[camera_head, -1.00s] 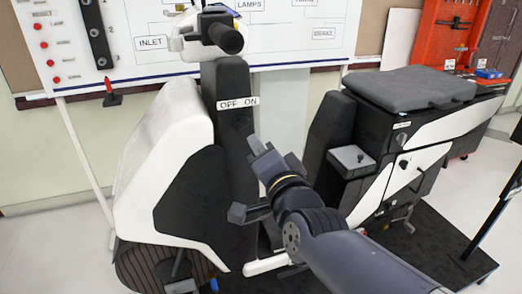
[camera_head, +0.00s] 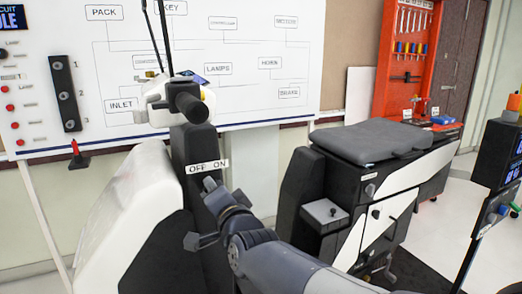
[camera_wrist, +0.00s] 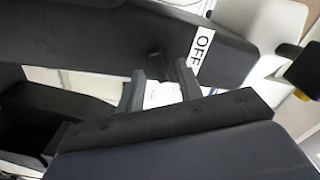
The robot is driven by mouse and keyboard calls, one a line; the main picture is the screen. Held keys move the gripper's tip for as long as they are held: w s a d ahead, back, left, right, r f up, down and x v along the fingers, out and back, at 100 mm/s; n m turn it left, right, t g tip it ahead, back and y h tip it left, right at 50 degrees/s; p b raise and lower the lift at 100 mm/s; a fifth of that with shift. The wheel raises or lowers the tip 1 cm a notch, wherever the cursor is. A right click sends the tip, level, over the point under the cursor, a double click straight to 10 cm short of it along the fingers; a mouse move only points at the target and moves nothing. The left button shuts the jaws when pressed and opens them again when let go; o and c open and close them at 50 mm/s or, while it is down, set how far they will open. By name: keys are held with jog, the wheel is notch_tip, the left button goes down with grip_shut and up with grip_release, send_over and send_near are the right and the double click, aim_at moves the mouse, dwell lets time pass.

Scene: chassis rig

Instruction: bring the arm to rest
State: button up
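My gripper (camera_head: 198,213) is at the end of my dark grey arm, which reaches in from the bottom of the head view. It appears in front of the scooter's dark column, just below the OFF ON label (camera_head: 208,166). In the wrist view, the two fingers of my gripper (camera_wrist: 161,80) stand apart with nothing held between them. The OFF label (camera_wrist: 202,50) and a small dark knob (camera_wrist: 156,63) on the column show beyond the fingertips. I cannot tell the exact gap to the column.
The white scooter front (camera_head: 125,225) is at left and its seat (camera_head: 370,142) at right. A wiring board (camera_head: 235,60) stands behind, with an orange tool cabinet (camera_head: 410,60) at the back right. A dark stand with a display (camera_head: 497,165) is at the right edge.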

jog(key=shift+w+a, duration=0.15)
jog(key=shift+w, duration=0.2)
jog(key=shift+s, duration=0.15)
jog(key=v, duration=1)
jog(key=x, duration=1)
jog(key=shift+s+d+r+n+p, duration=0.1)
jog(key=shift+s+d+n+p, duration=0.55)
jog(key=shift+n+p, duration=1.8)
jog(key=shift+s+d+f+n+p, duration=0.15)
jog(key=shift+s+n+p, duration=1.25)
jog(key=shift+p, duration=1.8)
jog(key=shift+s+d+r+n+p, duration=0.15)
jog(key=shift+s+d+n+p, duration=0.4)
jog(key=shift+n+p, duration=2)
